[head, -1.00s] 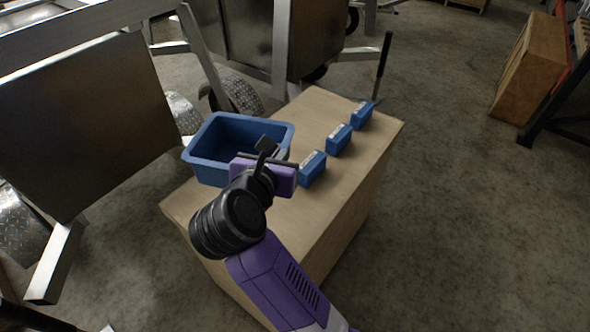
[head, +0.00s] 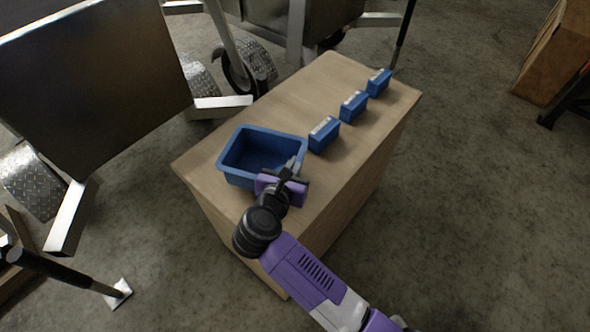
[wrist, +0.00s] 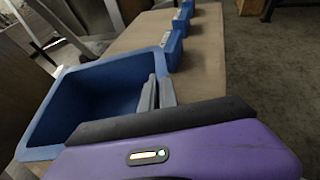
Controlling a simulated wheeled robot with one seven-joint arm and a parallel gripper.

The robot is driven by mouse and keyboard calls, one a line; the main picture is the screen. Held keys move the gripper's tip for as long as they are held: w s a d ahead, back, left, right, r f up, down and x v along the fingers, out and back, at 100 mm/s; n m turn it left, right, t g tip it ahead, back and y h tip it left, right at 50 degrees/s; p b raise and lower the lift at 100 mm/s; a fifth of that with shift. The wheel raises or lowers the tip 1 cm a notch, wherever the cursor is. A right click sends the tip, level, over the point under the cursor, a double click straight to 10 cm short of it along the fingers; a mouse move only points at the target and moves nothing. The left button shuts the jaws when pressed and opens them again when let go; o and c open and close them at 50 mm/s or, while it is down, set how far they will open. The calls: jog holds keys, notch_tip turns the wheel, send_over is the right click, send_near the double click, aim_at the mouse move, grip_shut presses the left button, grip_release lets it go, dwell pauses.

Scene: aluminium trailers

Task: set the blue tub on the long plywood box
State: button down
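The blue tub (head: 235,172) is open-topped, empty and upright over the near left part of the long plywood box (head: 290,95). I cannot tell whether its base touches the top or hangs just above it. My gripper (head: 292,168) is at the tub's right wall. In the wrist view my gripper's grey fingers (wrist: 156,92) are close together, one on each side of the wall of the tub (wrist: 85,78), and look shut on it. The plywood box top (wrist: 205,70) runs away to the right of the tub.
Several small blue boxes with pale labels stand in a row along the right side of the top, the nearest (head: 323,134) close to the tub. Metal trailers (head: 95,85) stand left and behind. A wooden crate (head: 550,55) is far right. Floor right of the box is clear.

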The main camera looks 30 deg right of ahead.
jog(key=shift+f, duration=1.2)
jog(key=shift+f, duration=0.2)
jog(key=c, duration=1.6)
grip_release()
jog(key=shift+c, duration=0.2)
jog(key=shift+r, duration=0.2)
jog(key=v, duration=1.2)
jog(key=shift+b, duration=0.35)
